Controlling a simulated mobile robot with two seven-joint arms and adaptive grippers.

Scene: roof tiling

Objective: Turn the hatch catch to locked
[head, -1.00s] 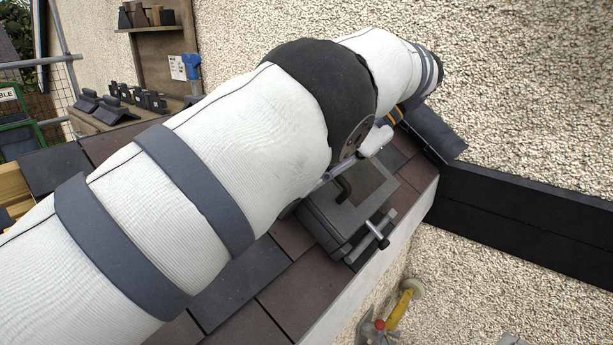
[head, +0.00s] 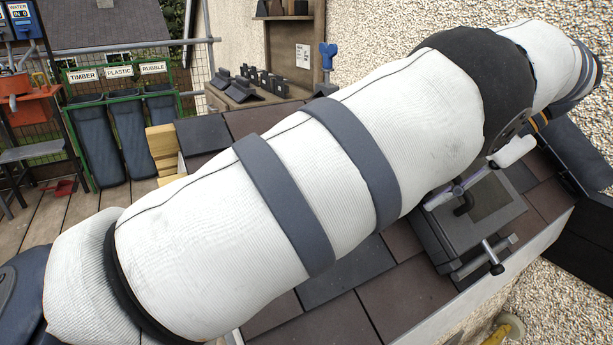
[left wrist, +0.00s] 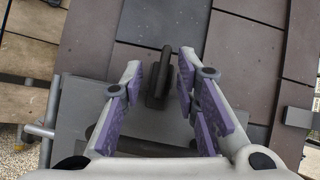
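The grey roof hatch (head: 492,212) sits on the slates in the head view, partly behind my left arm. Its catch is a dark bent lever (head: 466,204) on the lid. It also shows in the left wrist view as an upright dark lever (left wrist: 160,78). My left gripper (left wrist: 161,84) is open, with its purple pads on either side of the lever. Small gaps seem to show between pads and lever; contact is not clear. In the head view the arm hides most of this gripper. My right gripper is not in view.
A metal bar with a cross handle (head: 492,256) is at the hatch's front edge. A wall shelf (head: 290,45) and a bench with dark tile pieces (head: 262,82) stand behind. Labelled waste bags (head: 120,120) hang at far left. The pebbled wall (head: 390,35) bounds the roof.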

